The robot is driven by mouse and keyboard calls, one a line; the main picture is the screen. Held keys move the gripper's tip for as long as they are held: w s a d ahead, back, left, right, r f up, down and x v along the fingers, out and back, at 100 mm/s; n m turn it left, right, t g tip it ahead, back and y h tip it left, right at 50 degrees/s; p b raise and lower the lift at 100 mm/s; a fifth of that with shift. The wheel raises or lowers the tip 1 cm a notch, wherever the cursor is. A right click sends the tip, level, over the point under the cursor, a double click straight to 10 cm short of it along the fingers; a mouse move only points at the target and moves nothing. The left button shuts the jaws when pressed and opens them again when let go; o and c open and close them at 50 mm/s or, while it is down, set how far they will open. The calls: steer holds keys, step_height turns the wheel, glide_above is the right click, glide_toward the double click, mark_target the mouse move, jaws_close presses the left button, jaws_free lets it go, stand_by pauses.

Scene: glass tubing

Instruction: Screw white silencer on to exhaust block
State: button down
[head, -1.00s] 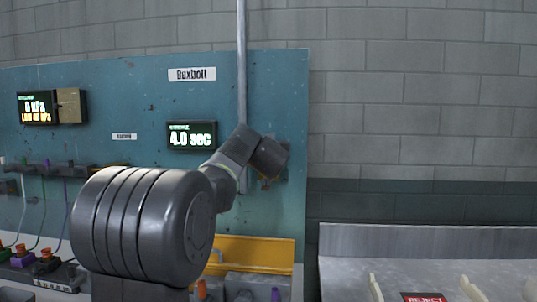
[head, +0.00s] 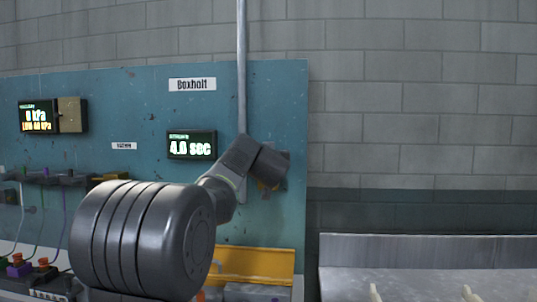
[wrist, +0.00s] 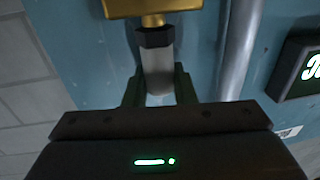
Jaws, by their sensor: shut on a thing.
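In the wrist view, the white silencer (wrist: 158,72) stands between the two dark fingers of my gripper (wrist: 159,82), which is shut on it. A black hex collar (wrist: 155,37) caps its far end. The collar lines up with the short brass stub (wrist: 153,20) of the gold exhaust block (wrist: 150,7) at the top edge and appears to meet it. I cannot tell how far any thread is engaged. In the head view, my arm hides the gripper and silencer.
A grey vertical pipe (wrist: 239,50) runs close beside the block on the blue panel (head: 275,110). A display reading 4.0 sec (head: 192,146) is on the panel. A yellow tray (head: 255,262) lies below, and a grey bench (head: 400,250) stands at the right.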

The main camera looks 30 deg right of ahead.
steer(key=shift+m+g+h+p, duration=0.3)
steer(key=shift+m+h+p, duration=0.2)
steer(key=shift+p, duration=2)
steer(key=shift+w+r+m+g+h+p, duration=0.15)
steer(key=shift+m+g+h+p, duration=0.4)
steer(key=shift+p, duration=3.6)
steer(key=shift+m+g+h+p, duration=0.25)
steer(key=shift+h+p, duration=0.2)
steer(key=shift+p, duration=2.7)
steer(key=shift+m+g+h+p, duration=0.4)
steer(key=shift+g+p, duration=0.1)
steer(key=shift+p, duration=0.95)
steer(key=shift+m+g+h+p, duration=0.3)
steer(key=shift+g+p, duration=0.1)
steer(key=shift+p, duration=0.65)
steer(key=shift+f+m+g+h+p, duration=0.2)
steer(key=shift+m+g+h+p, duration=0.2)
steer(key=shift+m+g+h, duration=1.15)
steer(key=shift+g+y, duration=0.25)
steer(key=shift+y, duration=0.2)
